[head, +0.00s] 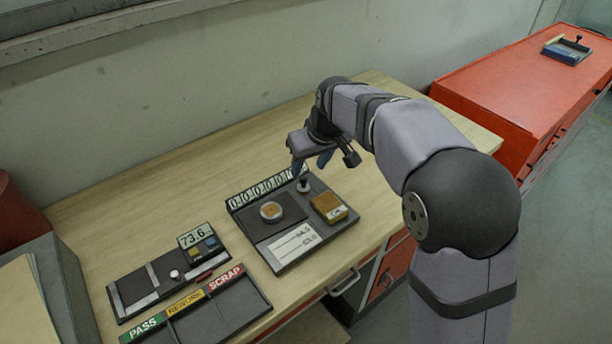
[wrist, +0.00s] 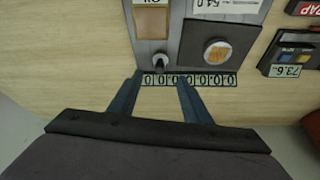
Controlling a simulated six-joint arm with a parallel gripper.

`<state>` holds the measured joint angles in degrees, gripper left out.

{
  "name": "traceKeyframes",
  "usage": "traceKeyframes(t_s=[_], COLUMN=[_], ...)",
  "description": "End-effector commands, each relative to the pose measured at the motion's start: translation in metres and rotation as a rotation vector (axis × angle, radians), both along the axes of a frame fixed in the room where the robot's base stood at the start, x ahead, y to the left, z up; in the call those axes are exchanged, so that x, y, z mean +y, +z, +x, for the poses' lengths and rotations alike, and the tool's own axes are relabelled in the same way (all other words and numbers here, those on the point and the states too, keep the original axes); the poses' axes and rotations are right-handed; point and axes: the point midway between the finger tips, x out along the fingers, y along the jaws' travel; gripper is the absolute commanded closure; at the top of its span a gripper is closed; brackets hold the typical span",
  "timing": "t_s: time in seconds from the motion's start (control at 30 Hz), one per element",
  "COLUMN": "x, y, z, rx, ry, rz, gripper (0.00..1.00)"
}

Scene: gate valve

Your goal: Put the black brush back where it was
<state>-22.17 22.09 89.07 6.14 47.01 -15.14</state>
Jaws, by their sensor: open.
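A small dark upright piece with a knob-like top (head: 304,186) stands at the back of the dark station board (head: 262,255); it may be the black brush, but it is too small to be sure. It also shows in the wrist view (wrist: 159,62), just beyond the fingertips and between their lines. My gripper (head: 311,166) is open and empty, with blue fingers pointing down above the back edge of the board. In the wrist view my gripper (wrist: 160,79) straddles part of the row of number dials (wrist: 188,80). Nothing is between the fingers.
The board also holds a round dish (head: 271,212), a yellow-brown block (head: 328,207) and a white card (head: 295,243). A gauge board (head: 150,288) and a PASS/REWORK/SCRAP tray (head: 235,318) lie left. A blue tray (head: 566,52) sits on the red cabinet (head: 500,85). Wooden bench behind is clear.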

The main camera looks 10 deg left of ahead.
Motion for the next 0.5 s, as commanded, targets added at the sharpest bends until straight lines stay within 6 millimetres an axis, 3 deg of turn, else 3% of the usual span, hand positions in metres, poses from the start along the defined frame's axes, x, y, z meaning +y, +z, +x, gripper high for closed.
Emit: traceKeyframes(t_s=[0.2, 0.5], x=[-0.006, -0.008], y=[0.024, 0.032], z=[-0.008, -0.011], rx=[-0.001, 0.001], ry=[0.000, -0.001], rz=[0.000, -0.001], gripper=[0.56, 0.56])
